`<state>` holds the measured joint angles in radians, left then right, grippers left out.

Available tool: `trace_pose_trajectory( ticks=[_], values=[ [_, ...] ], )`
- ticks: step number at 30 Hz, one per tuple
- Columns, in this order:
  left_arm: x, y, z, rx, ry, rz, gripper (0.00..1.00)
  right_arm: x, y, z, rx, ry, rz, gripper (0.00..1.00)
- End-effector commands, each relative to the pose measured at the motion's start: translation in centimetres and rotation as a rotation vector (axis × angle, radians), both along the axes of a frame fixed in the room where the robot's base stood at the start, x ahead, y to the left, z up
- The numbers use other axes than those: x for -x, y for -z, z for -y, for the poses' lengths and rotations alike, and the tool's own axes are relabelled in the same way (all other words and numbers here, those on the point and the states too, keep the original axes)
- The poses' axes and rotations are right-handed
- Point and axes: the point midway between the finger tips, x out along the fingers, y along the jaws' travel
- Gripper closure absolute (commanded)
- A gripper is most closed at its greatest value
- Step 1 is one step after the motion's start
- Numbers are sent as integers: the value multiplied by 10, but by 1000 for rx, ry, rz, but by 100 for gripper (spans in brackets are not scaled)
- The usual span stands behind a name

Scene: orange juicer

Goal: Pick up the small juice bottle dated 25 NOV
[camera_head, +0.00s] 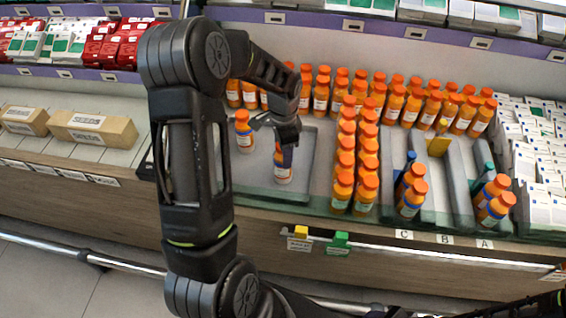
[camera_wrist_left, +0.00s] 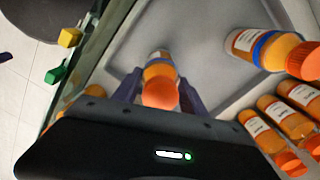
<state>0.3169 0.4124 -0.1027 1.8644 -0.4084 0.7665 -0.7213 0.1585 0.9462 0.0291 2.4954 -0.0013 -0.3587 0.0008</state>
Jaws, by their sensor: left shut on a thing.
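My left gripper (camera_head: 284,148) is shut on a small orange juice bottle (camera_head: 283,172) with a white label, at the front of the grey tray (camera_head: 255,186). In the left wrist view the bottle's orange cap (camera_wrist_left: 160,93) lies between the two fingers. The bottle looks about upright; I cannot tell whether it touches the tray floor. Another bottle with a blue band (camera_head: 244,133) stands behind and left of it, and shows in the left wrist view (camera_wrist_left: 270,48). The dates on the labels are too small to read. My right gripper is not in view.
Rows of orange bottles (camera_head: 367,165) stand close to the right of the tray, with more behind. Lanes marked C, B and A hold a few bottles (camera_head: 411,199) further right. Yellow and green clips (camera_head: 337,241) hang on the front edge. Cardboard boxes (camera_head: 95,128) sit at left.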

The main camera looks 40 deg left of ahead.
Motion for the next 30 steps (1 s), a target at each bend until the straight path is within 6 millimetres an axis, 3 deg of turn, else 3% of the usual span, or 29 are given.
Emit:
trace_pose_trajectory(
  ticks=[9,24,30],
  values=[
    [0,0,0,0,0,0,100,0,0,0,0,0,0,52],
    [0,-1,0,0,0,1,100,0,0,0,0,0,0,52],
    [-1,-18,0,-2,1,5,100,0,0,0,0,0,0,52]
  ],
)
